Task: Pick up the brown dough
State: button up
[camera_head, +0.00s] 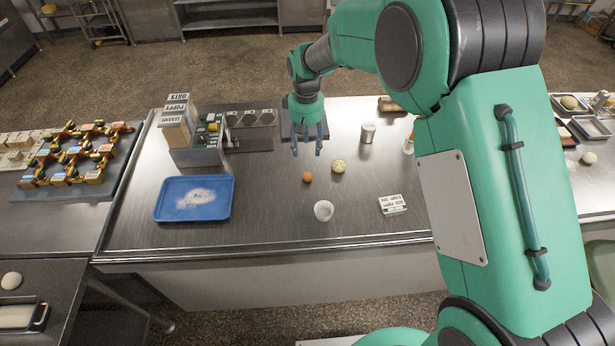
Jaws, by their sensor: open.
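A small round brown piece (307,176), which looks like the brown dough, lies on the steel counter (270,220). A pale speckled ball (338,166) lies close to its right. My gripper (307,152) points down with its fingers spread, open and empty. In the picture its fingertips are just above the brown piece, apart from it. I cannot tell their exact height over the counter.
A blue tray (165,213) with white powder lies left. A white cup (323,210) and a labelled box (393,204) stand in front. A canister (367,132) is at right; labelled boxes (180,128) and grey bins (250,135) stand behind left.

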send_over(308, 174)
jog(key=f, duration=0.8)
jog(key=shift+a+f+b, duration=0.15)
jog(key=shift+a+b, duration=0.05)
jog(key=shift+b, duration=0.1)
jog(key=shift+d+f+b, duration=0.2)
jog(key=shift+f+b, duration=0.1)
jog(key=shift+f, duration=2.3)
jog(key=c, duration=1.1)
